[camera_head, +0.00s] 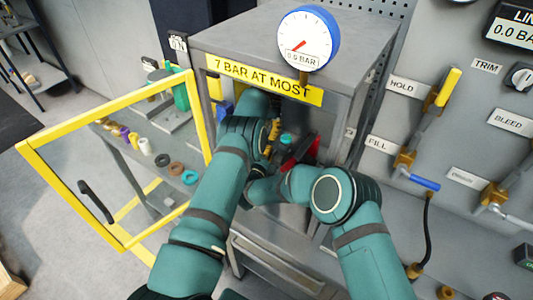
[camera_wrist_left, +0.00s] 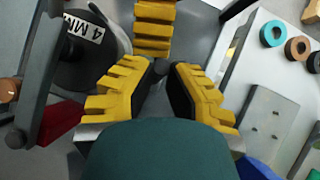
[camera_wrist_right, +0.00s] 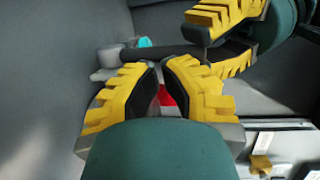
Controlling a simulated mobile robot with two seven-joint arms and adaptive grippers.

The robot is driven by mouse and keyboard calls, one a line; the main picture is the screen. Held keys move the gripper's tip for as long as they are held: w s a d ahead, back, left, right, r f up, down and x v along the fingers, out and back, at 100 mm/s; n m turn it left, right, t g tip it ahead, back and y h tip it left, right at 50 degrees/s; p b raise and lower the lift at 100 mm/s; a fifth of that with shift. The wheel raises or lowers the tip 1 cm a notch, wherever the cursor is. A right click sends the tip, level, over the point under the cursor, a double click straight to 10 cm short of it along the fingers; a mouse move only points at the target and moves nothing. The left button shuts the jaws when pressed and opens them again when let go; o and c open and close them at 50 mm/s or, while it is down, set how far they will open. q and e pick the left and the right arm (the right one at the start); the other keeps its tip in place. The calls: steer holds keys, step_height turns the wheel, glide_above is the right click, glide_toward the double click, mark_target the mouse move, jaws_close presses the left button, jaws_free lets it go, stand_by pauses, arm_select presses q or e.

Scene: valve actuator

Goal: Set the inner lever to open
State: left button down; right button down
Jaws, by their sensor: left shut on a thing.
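The inner lever shows in the right wrist view as a dark bar (camera_wrist_right: 182,54) running from a grey hub (camera_wrist_right: 108,58), beside a teal piece (camera_wrist_right: 145,42), to my left gripper (camera_wrist_right: 232,45).
The grey cabinet (camera_head: 335,40) carries a "7 BAR AT MOST" sign (camera_head: 262,80) and a gauge (camera_head: 306,40) reading 0.0 bar. Its yellow-framed door (camera_head: 65,190) stands open at left. Wall valves, such as the HOLD lever (camera_head: 446,88), stand at right. My arms hide much of the interior.

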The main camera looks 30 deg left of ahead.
arm_select(q)
steer(key=shift+d+f, duration=0.1)
arm_select(e)
steer(key=shift+w, duration=0.1)
steer(key=shift+w+r, duration=0.3)
steer(key=shift+w, duration=0.3)
arm_select(q)
steer(key=c, duration=0.9)
jaws_free()
steer(key=shift+c, duration=0.2)
arm_select(e)
steer(key=shift+f, duration=0.1)
